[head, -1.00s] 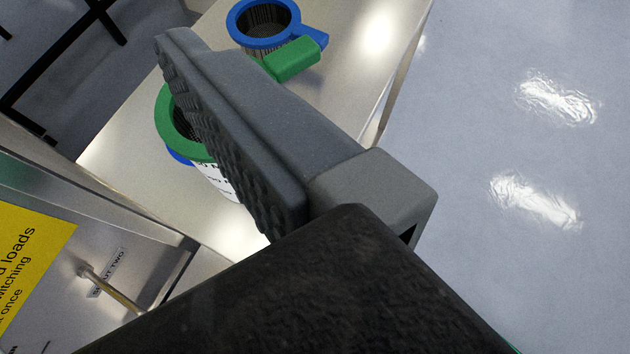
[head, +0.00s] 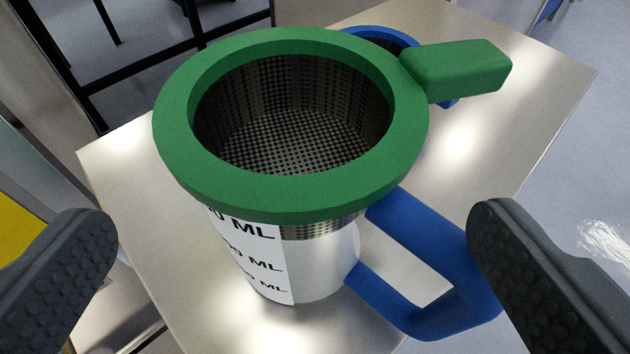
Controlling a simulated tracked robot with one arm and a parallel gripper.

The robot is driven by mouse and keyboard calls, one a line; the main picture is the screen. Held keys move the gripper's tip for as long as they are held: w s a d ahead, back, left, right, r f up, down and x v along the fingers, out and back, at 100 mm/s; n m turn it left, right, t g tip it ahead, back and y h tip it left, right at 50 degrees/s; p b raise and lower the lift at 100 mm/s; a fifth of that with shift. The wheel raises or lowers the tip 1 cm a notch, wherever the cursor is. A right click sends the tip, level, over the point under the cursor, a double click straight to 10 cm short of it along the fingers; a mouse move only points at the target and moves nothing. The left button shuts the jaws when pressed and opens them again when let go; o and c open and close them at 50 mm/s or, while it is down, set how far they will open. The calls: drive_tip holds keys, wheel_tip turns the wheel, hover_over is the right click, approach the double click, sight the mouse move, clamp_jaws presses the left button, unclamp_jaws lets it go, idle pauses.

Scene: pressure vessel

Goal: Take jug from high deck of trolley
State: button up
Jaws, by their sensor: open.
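My gripper (head: 292,222) is open. One finger is in front on the left, apart from the jug. The other is on the right and overlaps the blue handle in view; I cannot tell whether they touch.
Behind the jug is a blue-rimmed item (head: 380,34), mostly hidden by the strainer. The deck's right side is bare, with open floor (head: 590,150) beyond. A yellow sign (head: 18,240) shows at the left edge, and dark framing (head: 150,62) stands behind.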

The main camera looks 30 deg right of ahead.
sight(305, 264)
drive_tip(key=shift+x, duration=3.05)
clamp_jaws()
